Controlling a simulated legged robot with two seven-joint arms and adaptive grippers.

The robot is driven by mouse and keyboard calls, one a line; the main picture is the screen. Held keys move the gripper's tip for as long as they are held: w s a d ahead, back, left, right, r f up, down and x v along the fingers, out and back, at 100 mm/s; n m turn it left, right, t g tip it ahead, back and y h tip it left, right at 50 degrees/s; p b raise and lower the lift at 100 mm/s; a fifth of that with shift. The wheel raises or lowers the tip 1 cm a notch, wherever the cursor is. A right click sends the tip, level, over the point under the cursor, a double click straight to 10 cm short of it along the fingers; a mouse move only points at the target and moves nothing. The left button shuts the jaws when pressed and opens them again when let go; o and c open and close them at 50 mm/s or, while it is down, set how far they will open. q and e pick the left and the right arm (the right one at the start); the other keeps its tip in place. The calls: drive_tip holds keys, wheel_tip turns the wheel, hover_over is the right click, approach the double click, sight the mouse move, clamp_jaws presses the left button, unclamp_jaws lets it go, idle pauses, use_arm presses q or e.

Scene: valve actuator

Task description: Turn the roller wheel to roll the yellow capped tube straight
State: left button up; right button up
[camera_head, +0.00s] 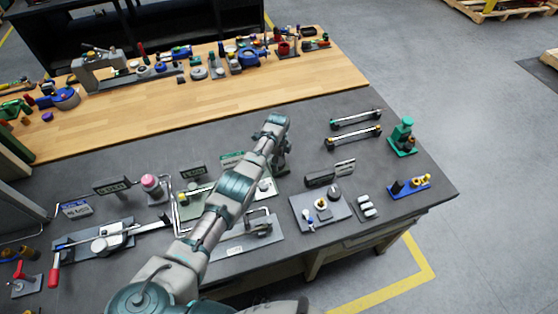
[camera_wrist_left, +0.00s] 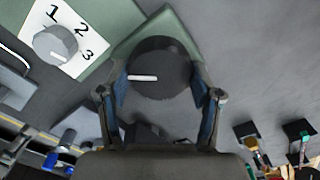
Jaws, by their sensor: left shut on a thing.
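My left gripper (camera_wrist_left: 160,95) is shut on a black round wheel (camera_wrist_left: 160,68) with a white mark pointing left, at the edge of a grey-green plate (camera_wrist_left: 112,20). Its fingers sit on both sides of the wheel. In the head view, my left gripper (camera_head: 281,160) reaches down at the right end of the green plate (camera_head: 228,188), and the wheel is hidden there. A tube with yellowish ends (camera_head: 353,138) lies in a holder at the right; I cannot tell whether it is the task's tube. My right gripper is not in view.
A card numbered 1, 2, 3 with a grey knob (camera_wrist_left: 55,44) is beside the wheel. A dark block (camera_head: 320,178), a grey plate with small parts (camera_head: 320,210) and a green fixture (camera_head: 403,137) stand to the right. Signs and a pink knob (camera_head: 150,183) are to the left.

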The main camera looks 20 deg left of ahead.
use_arm(q)
drive_tip(key=m, duration=0.4)
drive_tip(key=shift+w+a+r+m, duration=0.15)
drive_tip(key=shift+w+r+m, duration=0.15)
drive_tip(key=shift+r, duration=0.05)
drive_tip(key=m, duration=0.3)
drive_tip(key=shift+m+b, duration=0.3)
drive_tip(key=shift+b, duration=0.05)
drive_tip(key=m, duration=0.3)
drive_tip(key=shift+m, duration=0.3)
drive_tip(key=shift+m+b, duration=0.5)
drive_tip(key=shift+m, duration=1.4)
drive_tip(key=o, duration=1.1)
drive_tip(key=shift+c, duration=0.2)
drive_tip(key=shift+o, duration=0.4)
drive_tip(key=shift+f, duration=0.25)
